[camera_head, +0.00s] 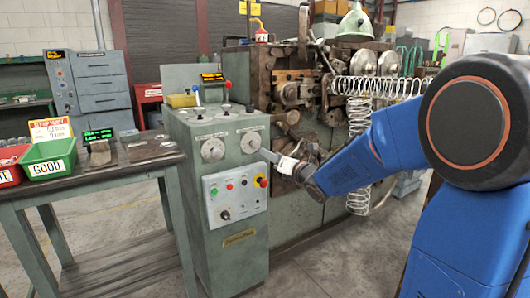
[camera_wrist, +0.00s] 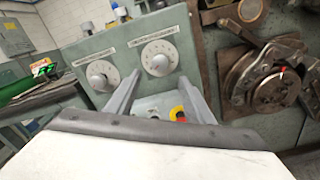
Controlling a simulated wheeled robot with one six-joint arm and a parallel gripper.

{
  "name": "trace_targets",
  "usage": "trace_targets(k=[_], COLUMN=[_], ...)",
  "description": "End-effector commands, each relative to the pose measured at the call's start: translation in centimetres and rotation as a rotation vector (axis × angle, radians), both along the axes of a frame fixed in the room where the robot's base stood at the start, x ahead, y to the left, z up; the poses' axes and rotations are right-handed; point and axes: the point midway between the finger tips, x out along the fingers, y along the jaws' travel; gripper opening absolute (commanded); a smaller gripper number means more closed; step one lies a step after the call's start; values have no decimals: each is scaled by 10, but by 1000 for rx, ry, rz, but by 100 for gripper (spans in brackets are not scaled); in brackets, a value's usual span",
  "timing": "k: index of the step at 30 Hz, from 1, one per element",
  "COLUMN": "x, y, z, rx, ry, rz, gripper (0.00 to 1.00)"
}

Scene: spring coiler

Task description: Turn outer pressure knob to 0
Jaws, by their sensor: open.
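Two round white dials with grey knobs sit side by side on the green control cabinet. In the wrist view the left dial (camera_wrist: 101,75) and the right dial (camera_wrist: 159,58) each have a label plate above, too small to read surely, so I cannot tell which is the outer pressure knob. The head view shows the left dial (camera_head: 213,149) and right dial (camera_head: 251,141) too. My gripper (camera_wrist: 161,76) is open and empty; its fingers point at the cabinet, with the right dial showing beyond the gap between them. In the head view my gripper (camera_head: 268,155) is just right of the right dial.
Below the dials is a white button panel (camera_head: 236,195) with a yellow-and-red stop button (camera_head: 261,181). Levers stand on the cabinet top. Coiler machinery (camera_wrist: 268,80) and spring wire (camera_head: 375,87) are close on the right. A bench with a green bin (camera_head: 48,160) stands left.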

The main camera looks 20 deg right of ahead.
Motion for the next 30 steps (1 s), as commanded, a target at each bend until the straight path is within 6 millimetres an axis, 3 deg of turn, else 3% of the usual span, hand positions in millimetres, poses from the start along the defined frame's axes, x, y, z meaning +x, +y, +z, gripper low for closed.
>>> trace_targets(k=[3, 10, 30], x=[-21, -44, -52], y=[-7, -14, -18], z=[0, 0, 0], rx=[-1, -1, 24], ry=[0, -1, 19], rz=[-2, 0, -14], gripper=[48, 48, 48])
